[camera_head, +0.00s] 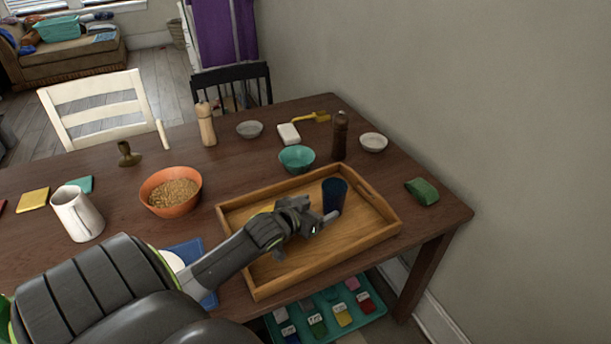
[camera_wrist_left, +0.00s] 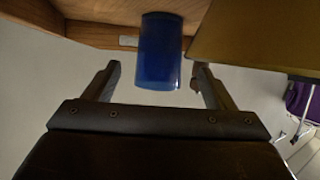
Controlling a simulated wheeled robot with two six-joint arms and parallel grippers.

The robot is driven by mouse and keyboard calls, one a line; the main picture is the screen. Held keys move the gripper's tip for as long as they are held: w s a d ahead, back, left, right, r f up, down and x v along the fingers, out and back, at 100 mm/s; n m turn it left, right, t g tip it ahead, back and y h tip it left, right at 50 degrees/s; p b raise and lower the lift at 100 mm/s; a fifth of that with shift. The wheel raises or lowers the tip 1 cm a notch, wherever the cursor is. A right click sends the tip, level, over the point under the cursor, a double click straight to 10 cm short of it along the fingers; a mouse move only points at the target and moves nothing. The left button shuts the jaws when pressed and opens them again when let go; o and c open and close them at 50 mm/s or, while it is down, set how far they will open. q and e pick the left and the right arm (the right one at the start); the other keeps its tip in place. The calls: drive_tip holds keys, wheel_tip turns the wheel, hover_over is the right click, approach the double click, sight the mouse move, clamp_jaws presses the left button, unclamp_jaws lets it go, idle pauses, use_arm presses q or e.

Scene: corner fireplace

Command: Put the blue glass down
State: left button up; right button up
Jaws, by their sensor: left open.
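The blue glass (camera_head: 334,194) stands upright inside the wooden tray (camera_head: 372,236), towards its right end. It also shows in the left wrist view (camera_wrist_left: 160,48), in front of and partly between the fingertips, with a finger at each side. My left gripper (camera_head: 318,218) is open at the near side of the glass, low over the tray. In the left wrist view the gripper (camera_wrist_left: 158,72) shows gaps between its fingers and the glass. Something yellow in the tray is mostly hidden behind the gripper. My right gripper does not show.
A teal bowl (camera_head: 297,158) and a dark pepper mill (camera_head: 340,135) stand just behind the tray. An orange bowl of grain (camera_head: 171,191) and a white mug (camera_head: 77,214) are to the left. A green sponge-like item (camera_head: 422,191) lies right of the tray, near the table's edge.

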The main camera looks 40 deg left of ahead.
use_arm(q)
drive_tip(key=v, duration=0.5)
idle(0.6)
